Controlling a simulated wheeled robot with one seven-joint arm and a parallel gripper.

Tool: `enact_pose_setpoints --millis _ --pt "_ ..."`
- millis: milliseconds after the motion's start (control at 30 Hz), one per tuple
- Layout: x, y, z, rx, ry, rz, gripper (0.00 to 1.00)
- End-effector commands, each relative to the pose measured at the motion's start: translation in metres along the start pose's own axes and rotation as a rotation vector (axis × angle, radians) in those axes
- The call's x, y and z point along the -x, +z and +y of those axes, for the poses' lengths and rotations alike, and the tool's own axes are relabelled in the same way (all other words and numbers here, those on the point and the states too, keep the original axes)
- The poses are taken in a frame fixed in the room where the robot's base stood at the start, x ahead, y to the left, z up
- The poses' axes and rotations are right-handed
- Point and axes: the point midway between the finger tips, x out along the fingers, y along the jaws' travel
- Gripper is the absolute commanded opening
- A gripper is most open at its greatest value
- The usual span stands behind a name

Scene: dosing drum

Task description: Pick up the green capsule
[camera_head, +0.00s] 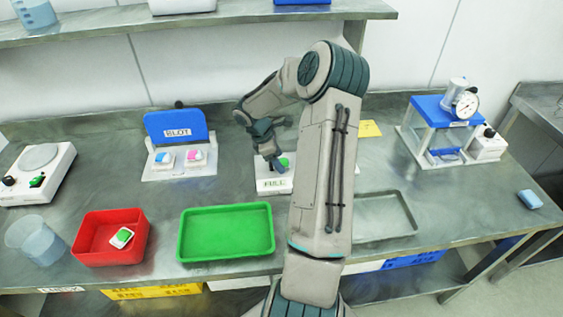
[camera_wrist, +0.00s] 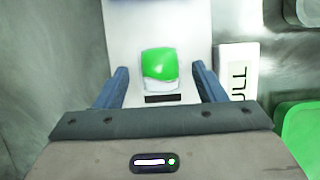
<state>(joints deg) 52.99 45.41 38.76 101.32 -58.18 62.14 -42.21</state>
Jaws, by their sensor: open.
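A green capsule (camera_wrist: 160,64) with a white lower part stands on a white plate, seen between my fingers in the wrist view. In the head view its green top (camera_head: 284,162) shows at the white stand marked FULL (camera_head: 272,185), partly hidden by my arm. My gripper (camera_head: 276,165) is over this stand. In the wrist view my gripper (camera_wrist: 160,88) is open, with one blue finger on each side of the capsule. I see a gap on both sides, and no contact shows. Another green and white capsule (camera_head: 122,237) lies in the red tray (camera_head: 82,247).
An empty green tray (camera_head: 226,258) is in front of the stand. The BLOT station (camera_head: 178,135) at left holds a blue and a pink piece. A scale (camera_head: 38,172) and a beaker (camera_head: 35,240) are further left. A blue-topped press (camera_head: 445,125) stands at right.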

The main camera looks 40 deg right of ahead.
Motion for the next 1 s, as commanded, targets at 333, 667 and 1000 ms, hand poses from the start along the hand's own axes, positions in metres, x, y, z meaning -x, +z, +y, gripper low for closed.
enact_pose_setpoints --millis 333,667,1000 --pt "-0.003 0.0 0.0 0.0 0.001 0.0 0.44" --pt "-0.003 0.0 0.0 0.0 0.001 0.0 0.13" --pt "0.011 0.006 0.001 -0.002 0.004 -0.001 0.13"
